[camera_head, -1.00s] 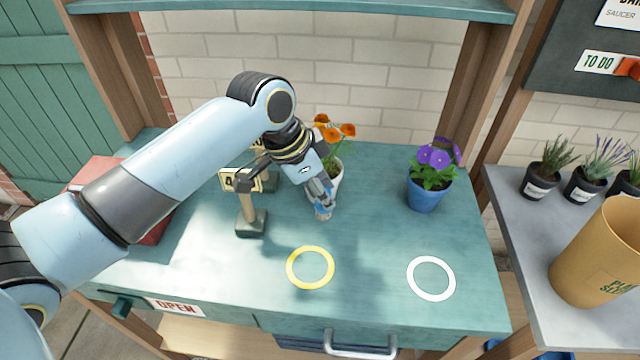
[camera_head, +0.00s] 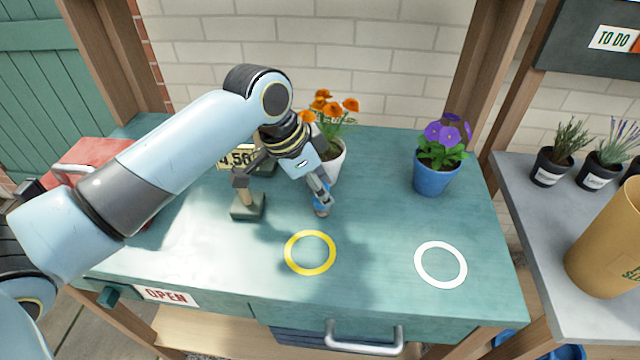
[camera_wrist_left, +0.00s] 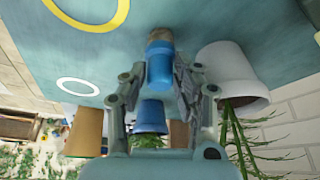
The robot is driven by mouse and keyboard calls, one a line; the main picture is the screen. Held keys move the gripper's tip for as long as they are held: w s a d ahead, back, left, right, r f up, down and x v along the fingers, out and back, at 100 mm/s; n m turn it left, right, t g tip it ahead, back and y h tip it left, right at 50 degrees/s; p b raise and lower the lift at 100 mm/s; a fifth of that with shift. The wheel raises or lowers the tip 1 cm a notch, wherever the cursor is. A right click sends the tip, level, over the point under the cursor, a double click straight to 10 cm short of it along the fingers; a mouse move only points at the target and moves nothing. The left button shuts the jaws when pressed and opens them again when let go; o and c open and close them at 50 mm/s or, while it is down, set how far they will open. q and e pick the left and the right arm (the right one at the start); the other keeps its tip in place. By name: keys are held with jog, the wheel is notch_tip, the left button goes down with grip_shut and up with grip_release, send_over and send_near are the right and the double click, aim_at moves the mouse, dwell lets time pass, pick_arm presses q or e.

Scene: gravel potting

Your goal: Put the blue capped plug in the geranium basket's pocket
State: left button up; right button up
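The blue capped plug is a short blue cylinder with a brown end, seen best in the left wrist view (camera_wrist_left: 160,65). My left gripper (camera_wrist_left: 160,78) has its fingers on both sides of it. In the head view my left gripper (camera_head: 321,194) points down over the bench, in front of the white pot, with the plug's brown end (camera_head: 321,212) below its tips. I cannot tell whether that end touches the bench. No geranium basket or pocket is recognisable in either view. My right gripper is not in view.
A white pot (camera_head: 333,165) with orange flowers stands just behind the left gripper. A blue pot (camera_head: 436,180) with purple flowers is further right. A small stand (camera_head: 248,208) is left. A yellow ring (camera_head: 310,271) and a white ring (camera_head: 440,281) mark empty bench in front.

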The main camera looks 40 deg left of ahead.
pick_arm(q)
jog(key=o, duration=0.3)
jog(key=shift+r, duration=0.15)
